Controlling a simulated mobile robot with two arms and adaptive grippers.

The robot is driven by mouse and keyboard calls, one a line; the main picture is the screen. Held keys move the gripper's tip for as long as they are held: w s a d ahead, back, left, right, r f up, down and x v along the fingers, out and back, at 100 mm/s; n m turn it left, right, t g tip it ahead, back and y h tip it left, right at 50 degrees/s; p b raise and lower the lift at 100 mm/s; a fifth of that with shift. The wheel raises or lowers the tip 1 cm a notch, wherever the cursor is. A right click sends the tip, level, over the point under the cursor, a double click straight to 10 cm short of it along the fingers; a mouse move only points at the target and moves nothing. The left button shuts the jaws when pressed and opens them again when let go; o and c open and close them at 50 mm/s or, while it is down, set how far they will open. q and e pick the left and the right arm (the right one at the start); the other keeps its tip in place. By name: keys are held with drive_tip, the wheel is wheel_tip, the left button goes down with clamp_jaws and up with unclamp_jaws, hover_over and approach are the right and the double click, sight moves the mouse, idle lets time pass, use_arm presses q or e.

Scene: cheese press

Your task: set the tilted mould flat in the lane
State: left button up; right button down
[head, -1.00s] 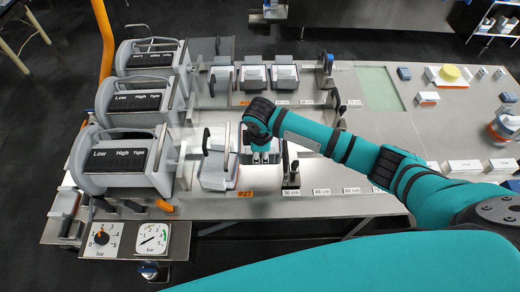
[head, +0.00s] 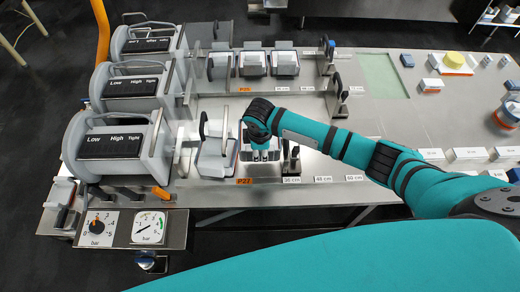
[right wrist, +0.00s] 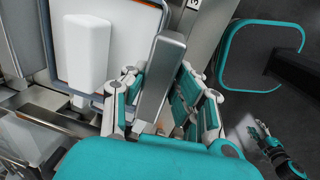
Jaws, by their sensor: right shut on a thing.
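My right gripper (head: 262,152) is over the front lane, its fingers pointing down. It is shut on a grey upright bar (right wrist: 165,75) at the near side of a mould. That mould's white block (right wrist: 86,50) and white top with a grey and orange rim show in the right wrist view. In the head view my wrist hides most of it, and I cannot tell its tilt there.
Three press drums (head: 115,140) stand at the left. Several moulds (head: 253,60) sit in the back lane. A black upright handle (head: 290,155) stands right of my gripper. An orange P27 label (head: 244,181) marks the front edge. A gauge panel (head: 130,228) is at front left.

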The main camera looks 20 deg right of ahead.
drive_tip(key=shift+w+f+b, duration=0.15)
drive_tip(key=shift+f+b, duration=3.05)
drive_tip(key=shift+b, duration=0.1)
wheel_tip(320, 180, down, 4)
drive_tip(key=shift+f+b, duration=0.2)
drive_tip(key=shift+b, duration=0.8)
drive_tip(key=c, duration=1)
unclamp_jaws()
drive_tip(key=shift+o, duration=0.2)
drive_tip(key=shift+s+f, duration=0.2)
drive_tip(key=shift+s, duration=0.05)
drive_tip(key=r, duration=0.4)
drive_tip(key=s+r, duration=0.1)
drive_tip(key=r, duration=0.7)
drive_tip(key=shift+s+a+r, duration=0.1)
drive_tip(key=shift+s+a, duration=0.05)
drive_tip(key=shift+a, duration=0.15)
wheel_tip(320, 180, up, 10)
drive_tip(key=p, duration=1.2)
hover_over(260, 160)
drive_tip(key=shift+s+a, duration=0.15)
drive_tip(key=shift+s, duration=0.1)
